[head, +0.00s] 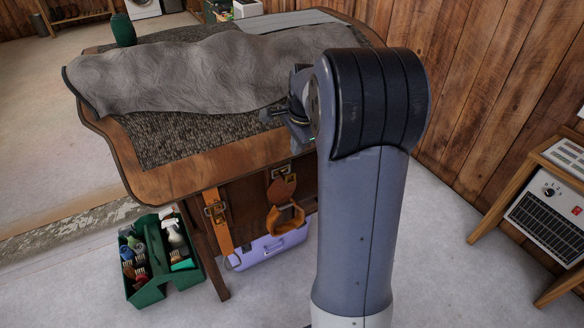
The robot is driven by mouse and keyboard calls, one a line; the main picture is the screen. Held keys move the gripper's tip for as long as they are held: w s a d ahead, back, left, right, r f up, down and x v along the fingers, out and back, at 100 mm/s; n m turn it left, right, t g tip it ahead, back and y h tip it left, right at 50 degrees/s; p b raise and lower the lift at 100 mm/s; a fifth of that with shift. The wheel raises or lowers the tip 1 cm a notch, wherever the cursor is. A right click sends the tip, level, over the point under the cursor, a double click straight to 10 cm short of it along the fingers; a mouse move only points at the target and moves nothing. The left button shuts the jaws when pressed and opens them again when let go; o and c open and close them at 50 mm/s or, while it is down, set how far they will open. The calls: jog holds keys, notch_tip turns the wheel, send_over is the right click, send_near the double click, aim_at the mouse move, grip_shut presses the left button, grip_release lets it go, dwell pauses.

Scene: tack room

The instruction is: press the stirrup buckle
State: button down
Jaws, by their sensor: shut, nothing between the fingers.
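A brown leather strap (281,187) with a small metal buckle (280,171) hangs on the front of the wooden table. An orange-tan stirrup-like loop (298,217) hangs at its lower end. A second, orange strap (220,230) with a metal buckle (215,211) hangs to the left. I cannot tell for certain which buckle is the stirrup's. My gripper (270,115) is shut and empty, above and apart from both straps, near the table's right part. My arm hides much of it and the table's right side.
The wooden table (160,186) bears a dark woven mat (165,143) and a rumpled grey blanket (180,75). A green tote (150,293) of brushes and bottles and a lilac case (262,250) stand on the floor. A heater (548,222) stands at right. Floor between is clear.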

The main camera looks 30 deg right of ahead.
aim_at(291, 175)
jog(key=p+x, duration=0.1)
jog(key=x, duration=0.9)
jog(key=shift+f, duration=0.1)
jog(key=shift+f, duration=0.15)
jog(key=shift+f+b, duration=0.15)
jog(key=shift+b, duration=0.25)
